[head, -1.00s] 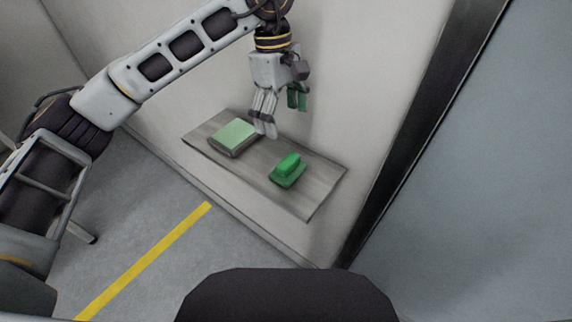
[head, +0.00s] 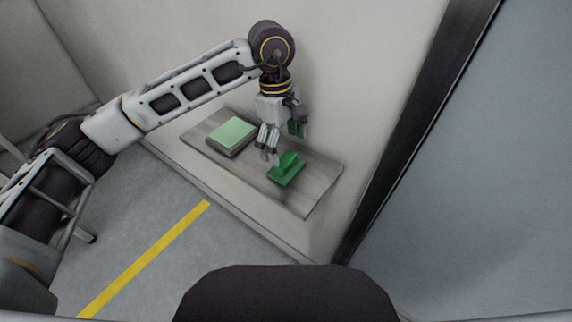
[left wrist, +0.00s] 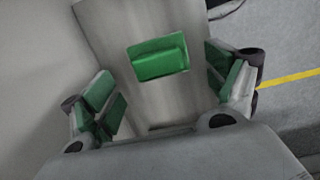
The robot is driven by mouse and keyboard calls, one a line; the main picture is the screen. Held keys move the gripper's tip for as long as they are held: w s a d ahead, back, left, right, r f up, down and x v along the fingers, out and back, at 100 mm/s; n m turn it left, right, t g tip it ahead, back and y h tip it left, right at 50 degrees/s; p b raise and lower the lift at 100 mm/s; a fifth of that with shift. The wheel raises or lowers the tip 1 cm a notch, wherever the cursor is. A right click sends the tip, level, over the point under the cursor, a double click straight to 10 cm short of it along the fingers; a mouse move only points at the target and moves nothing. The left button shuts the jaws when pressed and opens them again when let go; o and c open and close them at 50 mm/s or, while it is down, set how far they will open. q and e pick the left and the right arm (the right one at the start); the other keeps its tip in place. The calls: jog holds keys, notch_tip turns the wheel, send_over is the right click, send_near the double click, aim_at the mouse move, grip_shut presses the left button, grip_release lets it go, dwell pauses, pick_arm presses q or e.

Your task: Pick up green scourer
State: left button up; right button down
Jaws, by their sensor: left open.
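The green scourer (head: 286,172), a bright green block with a raised grip on top, lies on a grey shelf (head: 312,190). It also shows in the left wrist view (left wrist: 160,58), ahead of the fingers. My left gripper (head: 284,142) is open and points down, above and slightly behind the scourer in the head view. In the left wrist view my left gripper (left wrist: 166,92) has its green-padded fingers spread, one on each side, with nothing between them. The scourer appears apart from the fingers. My right gripper is not in view.
A pale green-topped block (head: 231,132) lies on the left part of the shelf. A pale wall (head: 355,90) rises right behind the shelf. A dark upright frame edge (head: 415,120) stands to the right. The floor has a yellow line (head: 150,258).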

aim_at(286, 158)
pick_arm(q)
jog(key=shift+s+f, duration=0.1)
jog(key=shift+f, duration=0.65)
jog(key=f, duration=0.1)
jog(key=f+p, duration=0.1)
jog(key=shift+w+d+f, duration=0.2)
jog(key=shift+f, duration=0.95)
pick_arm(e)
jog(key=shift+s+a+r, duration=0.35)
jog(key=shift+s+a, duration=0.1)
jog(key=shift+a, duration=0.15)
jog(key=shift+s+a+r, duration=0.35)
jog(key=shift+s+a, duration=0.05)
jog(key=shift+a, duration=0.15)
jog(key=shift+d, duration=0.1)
